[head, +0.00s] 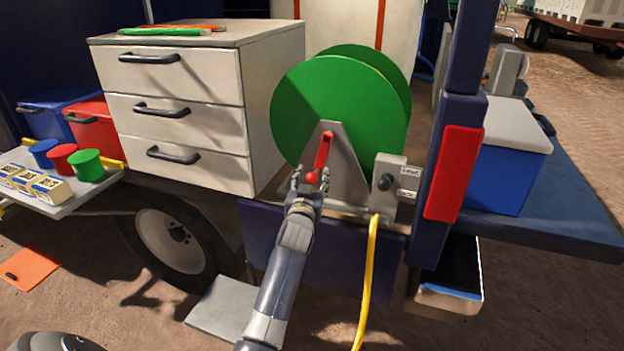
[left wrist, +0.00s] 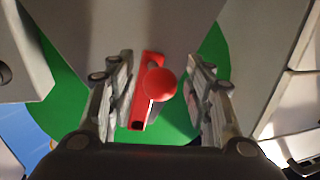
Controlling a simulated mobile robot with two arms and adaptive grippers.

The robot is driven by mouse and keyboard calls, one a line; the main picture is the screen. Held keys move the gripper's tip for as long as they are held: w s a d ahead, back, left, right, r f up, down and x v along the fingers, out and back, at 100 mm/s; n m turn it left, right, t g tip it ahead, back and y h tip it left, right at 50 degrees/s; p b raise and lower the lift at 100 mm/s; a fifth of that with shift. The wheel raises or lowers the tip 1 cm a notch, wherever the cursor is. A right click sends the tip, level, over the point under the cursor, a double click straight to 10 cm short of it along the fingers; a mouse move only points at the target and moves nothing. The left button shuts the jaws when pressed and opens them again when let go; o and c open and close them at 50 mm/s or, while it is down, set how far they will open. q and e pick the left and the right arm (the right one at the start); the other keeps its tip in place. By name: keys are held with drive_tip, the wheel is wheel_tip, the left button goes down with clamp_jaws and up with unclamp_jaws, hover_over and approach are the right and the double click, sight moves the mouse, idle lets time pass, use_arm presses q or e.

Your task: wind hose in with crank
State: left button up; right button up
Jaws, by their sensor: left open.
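A green hose reel (head: 315,105) stands on the truck bed, held by a grey bracket (head: 345,180). Its red crank (head: 322,152) is on the near side, with the knob at the lower end. The crank and its round knob (left wrist: 161,84) also show in the left wrist view. My left gripper (head: 309,182) is at the crank knob. In the left wrist view the left gripper (left wrist: 160,98) is open, with one finger on each side of the knob and gaps between. A yellow hose (head: 368,280) hangs down from beside the reel. My right gripper is not in view.
A white drawer cabinet (head: 185,80) stands left of the reel. A grey box with labels and a dark knob (head: 387,181) is right of the bracket. A dark post with a red panel (head: 453,173) stands farther right. A side shelf (head: 95,195) holds cups and small boxes.

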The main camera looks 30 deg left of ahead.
use_arm(q)
clamp_jaws()
drive_tip(key=shift+a, duration=0.1)
drive_tip(key=s+a+r+m+t+h+p, duration=0.3)
drive_tip(key=a+r+m, duration=0.55)
drive_tip(key=m, duration=0.75)
drive_tip(key=w+d+r+m+h+p, duration=0.1)
drive_tip(key=d+r+m+p, duration=0.2)
drive_tip(key=r+m+p, duration=0.3)
wheel_tip(320, 180, up, 2)
drive_tip(key=m, duration=0.5)
drive_tip(key=shift+w+d+r+h, duration=0.15)
drive_tip(key=shift+w+d+h, duration=0.1)
drive_tip(key=shift+w+h, duration=0.15)
